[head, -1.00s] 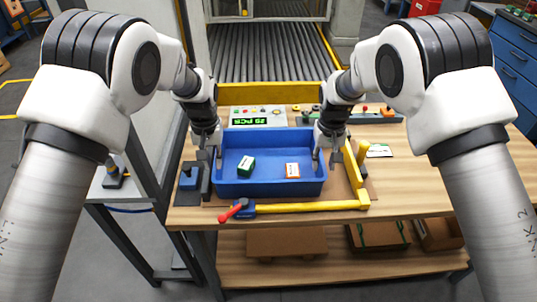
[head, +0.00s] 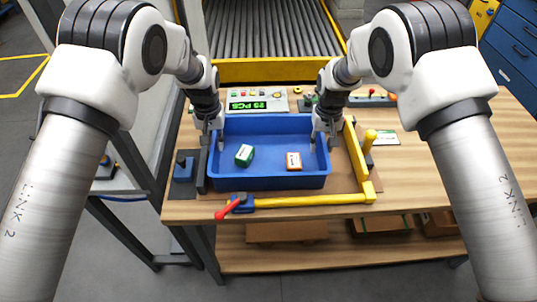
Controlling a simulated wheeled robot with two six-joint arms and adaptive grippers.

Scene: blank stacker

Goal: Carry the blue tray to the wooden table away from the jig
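The blue tray (head: 268,183) sits level on the wooden table (head: 440,165), inside the yellow-railed jig (head: 313,200). A green and white box (head: 244,155) and an orange and white box (head: 293,161) lie in the tray. My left gripper (head: 213,145) is at the tray's left wall, its fingers around the rim. My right gripper (head: 322,143) is at the right wall in the same way. Whether the fingers pinch the walls is too small to tell. The jig's red-handled clamp (head: 233,207) is at the front left corner.
A panel with a green display (head: 258,101) stands behind the tray, before a yellow barrier (head: 270,70) and roller conveyor (head: 268,28). A yellow knob (head: 369,139) and a green and white card (head: 386,138) are right of the jig. The table's right part is largely clear.

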